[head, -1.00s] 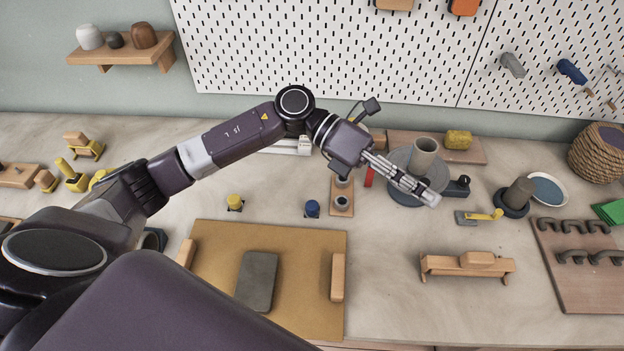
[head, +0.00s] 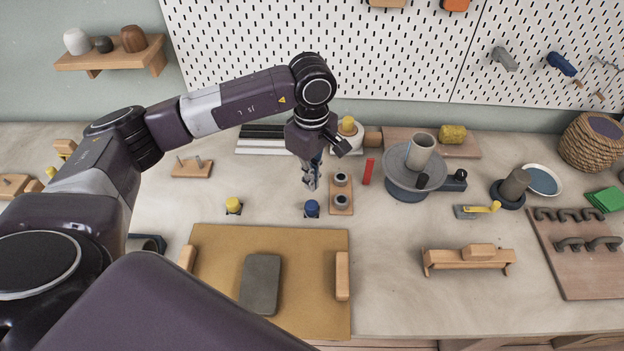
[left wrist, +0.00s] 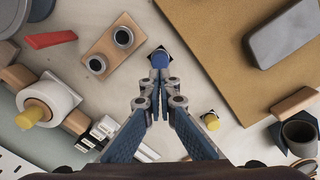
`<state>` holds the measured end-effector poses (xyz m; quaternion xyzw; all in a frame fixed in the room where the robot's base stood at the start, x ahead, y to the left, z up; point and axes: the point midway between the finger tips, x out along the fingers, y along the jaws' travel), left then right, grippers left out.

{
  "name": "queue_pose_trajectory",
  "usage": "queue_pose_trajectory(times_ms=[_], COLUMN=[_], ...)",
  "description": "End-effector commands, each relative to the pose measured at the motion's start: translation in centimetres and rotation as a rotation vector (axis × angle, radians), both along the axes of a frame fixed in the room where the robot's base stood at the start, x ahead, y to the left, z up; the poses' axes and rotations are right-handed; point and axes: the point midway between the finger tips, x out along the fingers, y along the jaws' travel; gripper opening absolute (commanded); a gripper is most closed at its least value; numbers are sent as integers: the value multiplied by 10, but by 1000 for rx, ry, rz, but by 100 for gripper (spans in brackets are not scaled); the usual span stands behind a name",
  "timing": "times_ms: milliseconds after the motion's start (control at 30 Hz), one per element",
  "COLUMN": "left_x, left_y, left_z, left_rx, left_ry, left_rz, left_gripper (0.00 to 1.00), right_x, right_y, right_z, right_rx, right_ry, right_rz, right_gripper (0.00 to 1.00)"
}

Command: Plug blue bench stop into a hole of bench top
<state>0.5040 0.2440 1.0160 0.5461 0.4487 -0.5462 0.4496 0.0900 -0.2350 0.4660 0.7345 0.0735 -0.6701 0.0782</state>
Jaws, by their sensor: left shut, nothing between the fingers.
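The blue bench stop (head: 312,208) stands on the pale bench top (head: 400,225), just behind the ochre board, with a dark square under it. In the left wrist view the blue stop (left wrist: 159,58) is just beyond my fingertips. My left gripper (head: 311,186) points down above and a little behind the stop. It is shut and empty, and in the left wrist view its fingertips (left wrist: 158,74) meet. I cannot tell whether they touch the stop. A wooden block with two dark round openings (head: 341,209) stands right of the stop. My right gripper is not in view.
A yellow stop (head: 233,204) stands to the left. The ochre board (head: 215,265) with a grey slab (head: 261,283) is in front. A red bar (head: 368,171) and a pottery wheel (head: 412,190) are to the right. Bench between the stops is clear.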

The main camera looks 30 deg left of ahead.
Motion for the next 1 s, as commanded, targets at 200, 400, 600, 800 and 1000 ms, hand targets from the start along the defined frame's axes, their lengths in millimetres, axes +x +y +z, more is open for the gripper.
queue_pose_trajectory(times_ms=[200,400,600,800,1000], left_x=[-1,-1,0,0,0], left_y=[1,1,0,0,0], left_z=[-17,-41,-58,-60,-60], left_rx=[5,3,1,1,1], left_ry=[2,3,2,1,1], left_rz=[0,1,0,0,1], left_gripper=[0,0,0,0,0], right_x=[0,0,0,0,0], right_y=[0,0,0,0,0], right_z=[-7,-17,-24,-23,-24], right_rx=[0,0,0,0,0], right_ry=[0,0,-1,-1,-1], right_rz=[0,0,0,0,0], right_gripper=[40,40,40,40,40])
